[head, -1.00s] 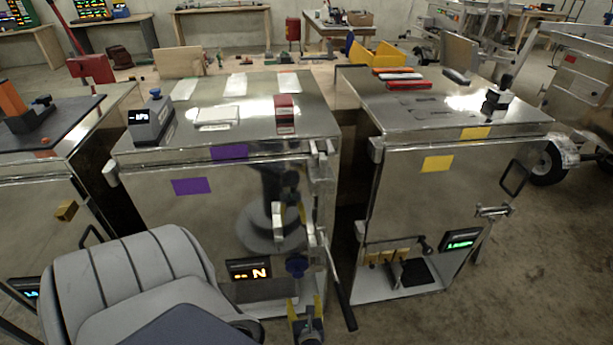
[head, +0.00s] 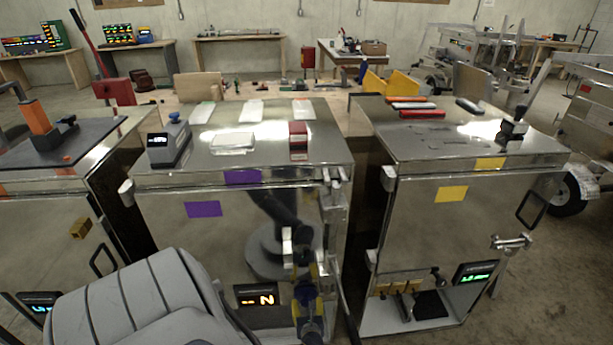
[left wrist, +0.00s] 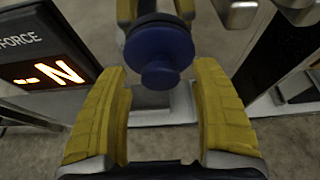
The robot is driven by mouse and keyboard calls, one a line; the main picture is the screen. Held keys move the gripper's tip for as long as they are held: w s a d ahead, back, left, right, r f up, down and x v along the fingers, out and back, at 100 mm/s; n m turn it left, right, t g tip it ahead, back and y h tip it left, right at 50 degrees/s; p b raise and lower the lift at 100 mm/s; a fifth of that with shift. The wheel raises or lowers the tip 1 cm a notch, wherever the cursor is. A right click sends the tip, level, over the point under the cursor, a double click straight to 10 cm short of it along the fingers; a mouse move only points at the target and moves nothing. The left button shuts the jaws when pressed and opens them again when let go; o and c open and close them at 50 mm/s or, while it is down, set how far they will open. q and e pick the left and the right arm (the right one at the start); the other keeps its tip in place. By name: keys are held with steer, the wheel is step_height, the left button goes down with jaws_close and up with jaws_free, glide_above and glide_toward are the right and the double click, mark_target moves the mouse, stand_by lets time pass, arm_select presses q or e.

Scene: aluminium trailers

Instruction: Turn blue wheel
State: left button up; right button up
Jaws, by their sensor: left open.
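The blue wheel (left wrist: 160,55) is a round knob on the front of the middle metal cabinet (head: 270,215). In the left wrist view it sits at the top centre, between and just beyond my two yellow finger pads. My left gripper (left wrist: 162,88) is open, with a gap on either side of the wheel's small hub, and seems not to touch it. In the head view the left gripper (head: 306,285) is in front of the wheel and largely hides it.
A display (head: 257,299) with an orange "N" is left of the wheel; it also shows in the left wrist view (left wrist: 45,65). A second metal cabinet (head: 440,225) stands to the right. Small devices (head: 168,147) lie on the middle cabinet's top.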

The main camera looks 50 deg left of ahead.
arm_select(q)
steer(key=shift+x, duration=0.85)
steer(key=c, duration=1.3)
